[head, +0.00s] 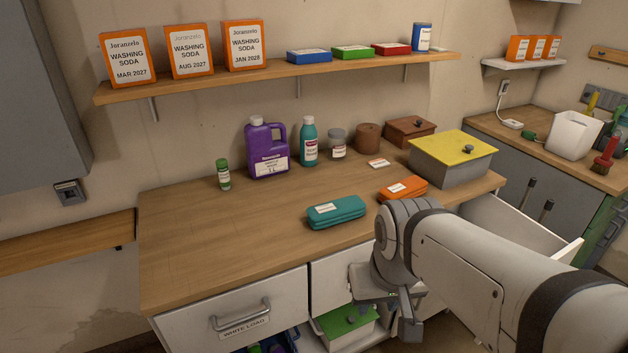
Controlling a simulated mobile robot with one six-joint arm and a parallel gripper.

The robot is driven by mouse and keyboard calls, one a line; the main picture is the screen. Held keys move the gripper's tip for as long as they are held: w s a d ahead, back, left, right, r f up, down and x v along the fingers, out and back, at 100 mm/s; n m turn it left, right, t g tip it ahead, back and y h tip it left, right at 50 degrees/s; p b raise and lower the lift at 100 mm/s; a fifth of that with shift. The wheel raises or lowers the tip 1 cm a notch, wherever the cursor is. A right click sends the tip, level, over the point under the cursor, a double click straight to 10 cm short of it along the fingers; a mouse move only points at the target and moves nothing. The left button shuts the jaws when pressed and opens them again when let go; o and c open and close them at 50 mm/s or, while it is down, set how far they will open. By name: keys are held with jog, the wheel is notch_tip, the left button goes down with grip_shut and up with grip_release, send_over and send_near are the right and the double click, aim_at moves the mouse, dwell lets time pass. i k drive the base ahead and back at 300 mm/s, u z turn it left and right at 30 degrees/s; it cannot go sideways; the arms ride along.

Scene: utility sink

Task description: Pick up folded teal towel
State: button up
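My gripper (390,305) is low in front of the counter, to the right of the towel and nearer to me. It is apart from the towel. My own arm hides part of the gripper, and I cannot tell whether its fingers are open or shut. I see nothing held in it.
A purple jug (267,148) and a teal bottle (308,143) stand behind. The counter's left part (190,235) is clear. A drawer (520,228) stands open at right.

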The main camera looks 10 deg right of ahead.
aim_at(328, 214)
jog(key=z, duration=0.05)
jog(key=i, duration=0.9)
jog(key=u, duration=0.1)
